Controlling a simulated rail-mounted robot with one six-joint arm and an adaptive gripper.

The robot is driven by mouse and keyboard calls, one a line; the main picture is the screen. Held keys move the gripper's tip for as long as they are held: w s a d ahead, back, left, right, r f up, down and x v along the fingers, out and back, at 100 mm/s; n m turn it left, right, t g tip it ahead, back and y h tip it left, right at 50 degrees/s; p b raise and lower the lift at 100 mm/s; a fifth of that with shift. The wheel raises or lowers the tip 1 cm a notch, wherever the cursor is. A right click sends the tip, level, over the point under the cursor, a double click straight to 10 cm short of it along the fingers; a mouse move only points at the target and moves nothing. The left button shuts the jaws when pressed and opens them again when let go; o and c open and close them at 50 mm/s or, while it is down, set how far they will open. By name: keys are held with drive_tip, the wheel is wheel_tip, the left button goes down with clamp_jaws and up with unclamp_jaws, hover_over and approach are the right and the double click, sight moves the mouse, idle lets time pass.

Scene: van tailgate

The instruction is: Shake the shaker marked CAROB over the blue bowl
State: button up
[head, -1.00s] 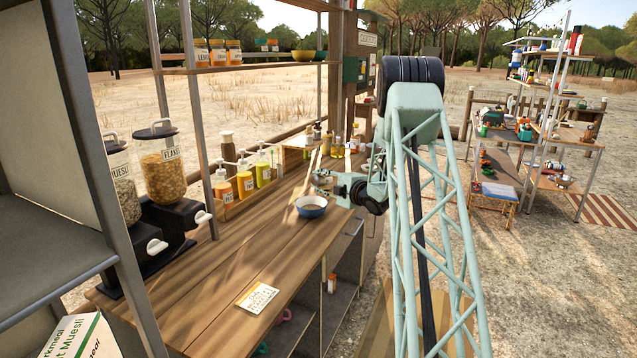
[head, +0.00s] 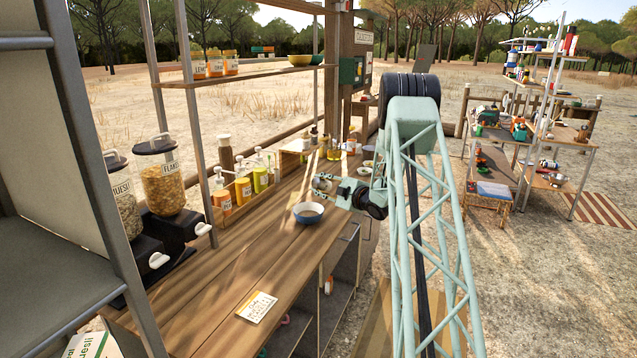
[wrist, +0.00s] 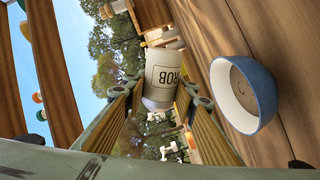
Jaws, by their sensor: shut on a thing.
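A pale shaker (wrist: 161,75) with a label reading "ROB", the rest turned out of sight, is between my gripper's fingers (wrist: 158,100) in the wrist view. My gripper is shut on it. The wrist picture is rolled, with the sky at left and the counter at right. The blue bowl (wrist: 262,90), pale inside with a brown bottom, stands on the counter to the right of the shaker there. In the head view the bowl (head: 308,218) is near the counter's right edge, with my gripper (head: 323,184) just beyond it. The shaker is too small to make out there.
The wooden counter (head: 235,265) holds a card (head: 257,307) in front. A crate (head: 243,200) of pump bottles and two dispensers stand at the left. Several bottles stand behind my gripper. A shelf (head: 245,75) hangs above the counter's back. The counter between card and bowl is clear.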

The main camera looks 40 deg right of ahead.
drive_tip(key=shift+d+r+p, duration=0.15)
drive_tip(key=shift+p, duration=0.35)
drive_tip(key=shift+d+r+m+t+y+p, duration=0.15)
drive_tip(key=shift+d+r+m+p, duration=0.2)
drive_tip(key=shift+m+p, duration=0.45)
drive_tip(key=shift+d+r+m+t+y+p, duration=0.1)
drive_tip(key=shift+r+m+p, duration=0.35)
drive_tip(key=shift+m, duration=0.6)
drive_tip(key=shift+d+r+m+t+y+p, duration=0.15)
drive_tip(key=shift+d+r+m+p, duration=0.2)
drive_tip(key=shift+m+p, duration=0.45)
drive_tip(key=shift+s+d+r+m+t+p, duration=0.15)
drive_tip(key=shift+r+m+p, duration=0.35)
drive_tip(key=shift+m, duration=0.5)
drive_tip(key=shift+w+d+r+m+t+p, duration=0.1)
drive_tip(key=shift+d+r+m+p, duration=0.3)
drive_tip(key=shift+m, duration=0.65)
drive_tip(key=shift+s+d+r+m+t+p, duration=0.1)
drive_tip(key=shift+r+m+p, duration=0.45)
drive_tip(key=shift+m, duration=0.45)
drive_tip(key=shift+a, duration=0.1)
